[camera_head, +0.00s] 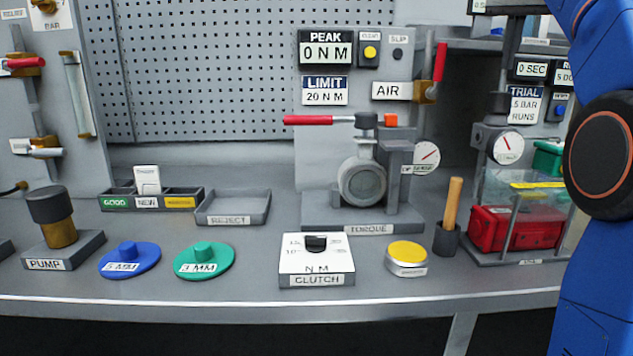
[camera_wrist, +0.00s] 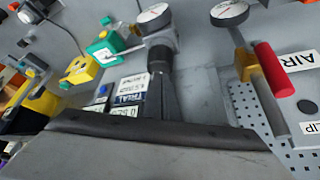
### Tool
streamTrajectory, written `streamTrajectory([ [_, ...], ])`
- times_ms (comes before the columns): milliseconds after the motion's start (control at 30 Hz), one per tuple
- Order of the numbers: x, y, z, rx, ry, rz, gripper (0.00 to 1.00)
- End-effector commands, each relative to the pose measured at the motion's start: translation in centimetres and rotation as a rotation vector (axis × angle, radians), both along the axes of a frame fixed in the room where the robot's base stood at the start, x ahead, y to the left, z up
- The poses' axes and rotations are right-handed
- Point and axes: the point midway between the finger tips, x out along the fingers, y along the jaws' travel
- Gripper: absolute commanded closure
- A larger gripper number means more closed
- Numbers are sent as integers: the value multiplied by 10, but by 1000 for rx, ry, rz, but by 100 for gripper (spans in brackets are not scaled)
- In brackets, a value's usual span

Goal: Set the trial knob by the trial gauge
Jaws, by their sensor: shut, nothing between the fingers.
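The trial knob (camera_head: 499,103) seems to be the dark piece above that body. In the wrist view the gauge (camera_wrist: 153,13) shows at the top, tilted. My gripper (camera_wrist: 161,75) points at the regulator body (camera_wrist: 161,44), with its fingers shut and empty. The fingers cover the knob area, so I cannot tell whether they touch it.
A red-handled AIR valve (camera_head: 428,92) and a second gauge (camera_head: 426,157) stand left of the regulator. A clear-walled box with a red case (camera_head: 515,228) stands below it. My blue arm covers the right edge of the head view.

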Motion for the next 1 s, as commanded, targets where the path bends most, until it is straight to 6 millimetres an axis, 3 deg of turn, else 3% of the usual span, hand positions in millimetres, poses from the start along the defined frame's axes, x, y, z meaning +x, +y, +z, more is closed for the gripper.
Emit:
streamTrajectory([
  [167, -6, -13, 0, -2, 1, -1, 100],
  [700, -6, -12, -54, 0, 2, 0, 100],
  [1000, -6, -12, -66, 0, 1, 0, 100],
])
